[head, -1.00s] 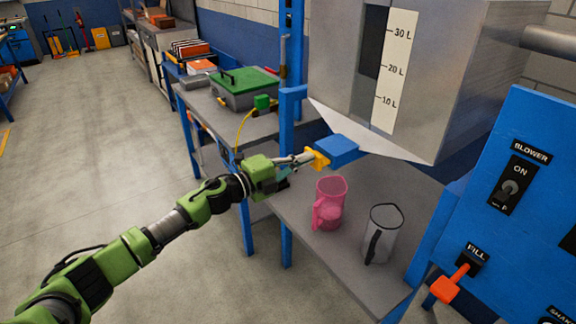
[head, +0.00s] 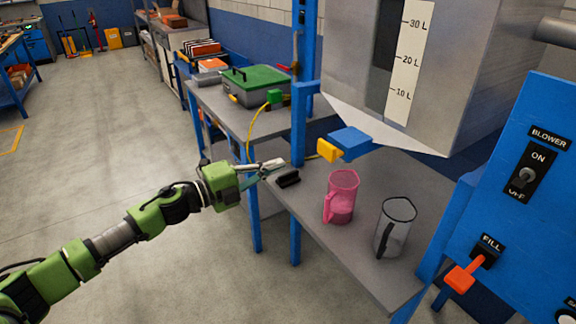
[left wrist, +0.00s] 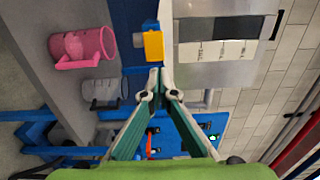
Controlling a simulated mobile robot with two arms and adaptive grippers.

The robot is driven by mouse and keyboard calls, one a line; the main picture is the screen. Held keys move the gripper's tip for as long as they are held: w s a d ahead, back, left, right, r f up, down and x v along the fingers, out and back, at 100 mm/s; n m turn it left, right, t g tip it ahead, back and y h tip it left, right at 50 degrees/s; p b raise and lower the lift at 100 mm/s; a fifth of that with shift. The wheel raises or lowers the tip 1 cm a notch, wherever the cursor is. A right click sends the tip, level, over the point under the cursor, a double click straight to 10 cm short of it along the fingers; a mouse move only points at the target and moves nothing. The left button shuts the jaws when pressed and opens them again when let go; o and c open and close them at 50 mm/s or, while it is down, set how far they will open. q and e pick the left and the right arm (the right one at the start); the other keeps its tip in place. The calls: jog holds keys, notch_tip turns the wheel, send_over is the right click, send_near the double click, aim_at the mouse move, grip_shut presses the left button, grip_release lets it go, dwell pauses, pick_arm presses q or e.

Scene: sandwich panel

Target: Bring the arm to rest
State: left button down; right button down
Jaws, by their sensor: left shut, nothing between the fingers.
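My left arm reaches in from the left in the head view. Its gripper (head: 277,165) is shut and empty, left of the shelf with the jugs and apart from the yellow-ended blue outlet (head: 350,143) under the hopper. In the left wrist view the closed fingertips (left wrist: 160,95) meet in the middle with nothing between them. The outlet's yellow end (left wrist: 153,45) shows beyond them. My right gripper is in neither view.
A pink jug (head: 341,196) and a clear jug (head: 395,228) stand on the grey shelf (head: 345,245). A black block (head: 288,179) lies close to my fingertips. The blue control panel (head: 530,220) is at right. The floor (head: 140,150) at left is clear.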

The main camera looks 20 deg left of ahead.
pick_arm(q)
jog(key=shift+s+a, duration=0.15)
jog(key=shift+s, duration=0.15)
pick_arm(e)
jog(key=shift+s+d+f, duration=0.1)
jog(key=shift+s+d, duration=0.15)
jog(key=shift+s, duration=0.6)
